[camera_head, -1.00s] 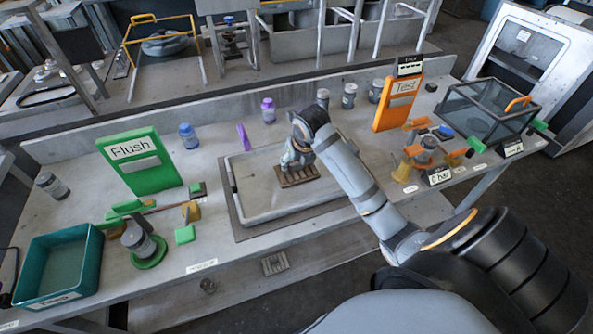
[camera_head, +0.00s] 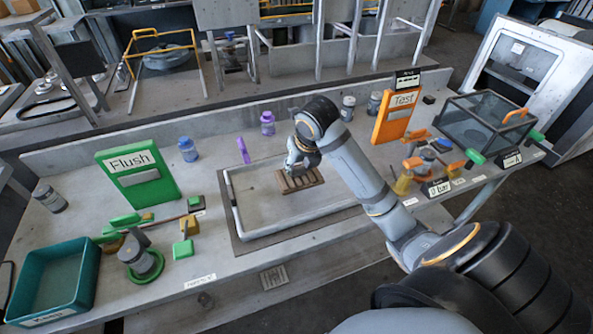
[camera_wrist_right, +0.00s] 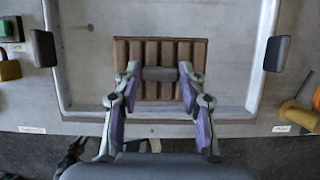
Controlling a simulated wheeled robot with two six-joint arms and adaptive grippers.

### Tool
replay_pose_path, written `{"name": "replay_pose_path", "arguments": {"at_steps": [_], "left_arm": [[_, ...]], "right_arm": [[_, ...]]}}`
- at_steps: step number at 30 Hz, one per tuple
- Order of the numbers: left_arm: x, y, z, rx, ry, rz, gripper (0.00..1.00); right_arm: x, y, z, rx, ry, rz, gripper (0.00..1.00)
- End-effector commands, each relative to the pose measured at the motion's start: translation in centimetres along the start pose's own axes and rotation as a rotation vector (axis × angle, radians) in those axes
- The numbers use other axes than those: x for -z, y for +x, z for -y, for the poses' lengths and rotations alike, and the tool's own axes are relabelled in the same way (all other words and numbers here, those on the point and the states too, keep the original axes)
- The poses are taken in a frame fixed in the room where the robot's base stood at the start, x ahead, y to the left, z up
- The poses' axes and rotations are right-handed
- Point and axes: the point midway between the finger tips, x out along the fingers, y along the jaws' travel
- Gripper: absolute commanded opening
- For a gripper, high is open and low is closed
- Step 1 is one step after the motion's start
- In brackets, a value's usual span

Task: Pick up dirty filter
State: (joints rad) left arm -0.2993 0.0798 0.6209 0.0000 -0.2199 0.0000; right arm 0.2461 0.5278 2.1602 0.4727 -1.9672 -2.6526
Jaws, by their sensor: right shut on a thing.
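The dirty filter is a brown, ridged block (camera_head: 299,181) over the back part of the shallow grey tray (camera_head: 236,207). In the right wrist view the filter (camera_wrist_right: 128,52) has upright ribs and a short grey grip bar across its middle. My right gripper (camera_head: 302,166) comes down from above, and its two fingers (camera_wrist_right: 159,74) are shut on the filter at this bar. The filter looks level and seems slightly above the tray floor; the gap is hard to judge. My left gripper is out of view.
A green Flush board (camera_head: 141,174) and teal bin (camera_head: 59,277) stand left. An orange Test board (camera_head: 397,112) and clear box (camera_head: 483,122) stand right. Bottles, including a purple one (camera_head: 267,122), line the back. The tray's front part is clear.

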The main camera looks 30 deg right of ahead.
Motion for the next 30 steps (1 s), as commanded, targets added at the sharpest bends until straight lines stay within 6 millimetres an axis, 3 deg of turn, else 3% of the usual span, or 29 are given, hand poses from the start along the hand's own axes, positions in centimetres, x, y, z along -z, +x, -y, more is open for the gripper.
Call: {"name": "replay_pose_path", "arguments": {"at_steps": [1, 3, 8, 12, 14, 24, 30], "left_arm": [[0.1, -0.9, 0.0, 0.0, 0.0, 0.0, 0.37], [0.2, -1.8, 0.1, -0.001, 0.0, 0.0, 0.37], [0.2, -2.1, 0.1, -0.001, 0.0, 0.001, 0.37], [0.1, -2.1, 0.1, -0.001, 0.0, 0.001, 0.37], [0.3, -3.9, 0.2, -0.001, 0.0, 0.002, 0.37], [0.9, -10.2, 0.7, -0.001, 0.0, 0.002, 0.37], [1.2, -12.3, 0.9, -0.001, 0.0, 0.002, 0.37]], "right_arm": [[0.2, -2.2, 0.0, 0.005, -0.005, 0.007, 0.08], [1.2, -4.3, 0.0, 0.007, -0.006, 0.003, 0.08], [4.5, -6.9, -0.3, 0.009, -0.009, 0.002, 0.08], [6.0, -8.3, -0.5, 0.007, -0.007, 0.002, 0.08], [5.9, -9.2, -0.8, -0.002, 0.0, -0.006, 0.08], [6.6, -10.2, -1.1, -0.012, 0.004, -0.007, 0.08], [7.3, -10.3, -0.9, -0.003, 0.002, -0.003, 0.08]]}}
